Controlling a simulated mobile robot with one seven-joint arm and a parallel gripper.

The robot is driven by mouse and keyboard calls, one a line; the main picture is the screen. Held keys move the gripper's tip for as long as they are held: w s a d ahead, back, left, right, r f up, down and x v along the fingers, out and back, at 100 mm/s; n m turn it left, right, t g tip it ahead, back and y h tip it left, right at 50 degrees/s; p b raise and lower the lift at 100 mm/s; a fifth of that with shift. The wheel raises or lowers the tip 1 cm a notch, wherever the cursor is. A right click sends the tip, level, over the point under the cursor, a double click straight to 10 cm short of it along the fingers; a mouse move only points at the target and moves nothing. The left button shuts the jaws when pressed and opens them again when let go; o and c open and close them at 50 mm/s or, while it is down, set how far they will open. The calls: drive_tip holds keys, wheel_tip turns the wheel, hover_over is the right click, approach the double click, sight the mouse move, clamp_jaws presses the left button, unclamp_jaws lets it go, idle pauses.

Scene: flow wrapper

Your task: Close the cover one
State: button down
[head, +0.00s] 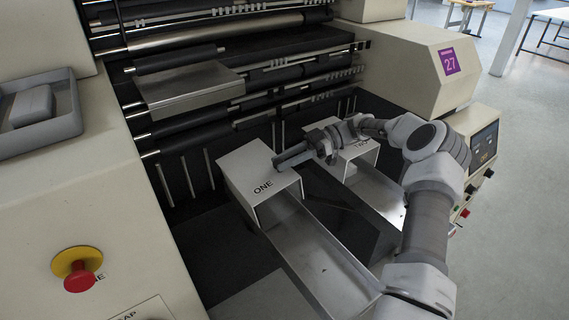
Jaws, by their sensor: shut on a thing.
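Cover one (246,172) is a pale box-shaped hood marked ONE on its top, in the middle of the head view. It sits over the far end of a metal chute, and the near part of that chute (318,255) is uncovered. My gripper (279,162) reaches in from the right, with its fingers at the right top edge of cover one. It is shut on cover one there, though the exact contact is small and hard to see.
A second pale hood marked TWO (368,151) stands to the right over its own chute (385,195), close under my arm. Dark rollers (270,75) and a metal plate (190,88) lie behind. A red stop button (78,276) is at left.

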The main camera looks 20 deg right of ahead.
drive_tip(key=shift+d+f, duration=0.3)
drive_tip(key=shift+f, duration=0.15)
drive_tip(key=c, duration=0.6)
unclamp_jaws()
drive_tip(key=shift+r, duration=0.1)
drive_tip(key=shift+o, duration=0.2)
drive_tip(key=shift+y, duration=0.3)
drive_tip(key=shift+r, duration=0.1)
drive_tip(key=shift+r, duration=0.3)
drive_tip(key=r, duration=0.1)
drive_tip(key=d+r, duration=0.1)
drive_tip(key=r, duration=0.2)
drive_tip(key=shift+s+d, duration=0.15)
drive_tip(key=shift+s, duration=0.2)
drive_tip(key=s+d+r, duration=0.6)
drive_tip(key=d, duration=0.2)
